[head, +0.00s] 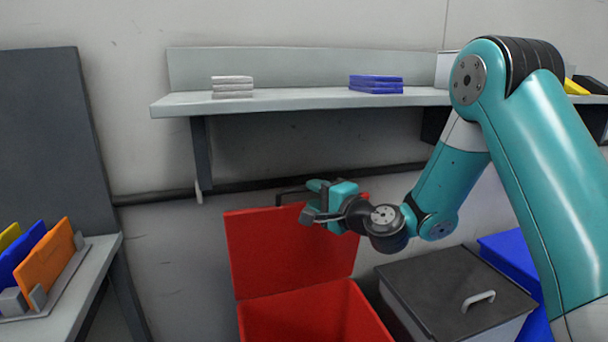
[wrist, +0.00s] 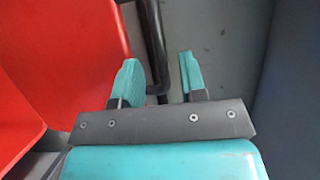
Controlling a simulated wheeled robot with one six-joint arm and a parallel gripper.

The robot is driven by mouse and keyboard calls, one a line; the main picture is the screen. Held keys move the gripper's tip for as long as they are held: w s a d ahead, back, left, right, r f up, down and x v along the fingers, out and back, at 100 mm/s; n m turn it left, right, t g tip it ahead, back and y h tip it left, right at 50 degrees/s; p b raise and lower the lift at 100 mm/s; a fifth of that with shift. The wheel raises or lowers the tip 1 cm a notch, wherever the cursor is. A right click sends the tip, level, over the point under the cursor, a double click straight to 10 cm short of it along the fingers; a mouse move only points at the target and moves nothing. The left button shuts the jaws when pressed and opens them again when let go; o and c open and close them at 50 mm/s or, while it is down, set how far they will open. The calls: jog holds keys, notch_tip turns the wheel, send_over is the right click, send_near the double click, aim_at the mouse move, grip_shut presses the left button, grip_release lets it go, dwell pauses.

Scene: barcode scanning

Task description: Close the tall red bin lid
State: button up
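The tall red bin (head: 310,318) stands open at the lower middle of the head view. Its red lid (head: 275,250) is raised upright at the back, with a dark handle (head: 280,198) at its top edge. My gripper (head: 312,202) is at the upper part of the lid, beside the handle. In the wrist view, my gripper (wrist: 158,70) is open, its two teal fingers apart. The dark handle bar (wrist: 153,42) shows between the fingers; I cannot tell whether it touches them. Red bin surfaces (wrist: 75,40) fill the left of that view.
A grey-lidded bin (head: 440,290) and a blue bin (head: 512,250) stand to the right. A wall shelf (head: 300,98) with white and blue stacks is above. A side table (head: 100,262) with coloured panels is at left.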

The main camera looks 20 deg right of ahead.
aim_at(306, 190)
jog(key=shift+p+x, duration=0.7)
jog(key=shift+x, duration=1.5)
grip_shut()
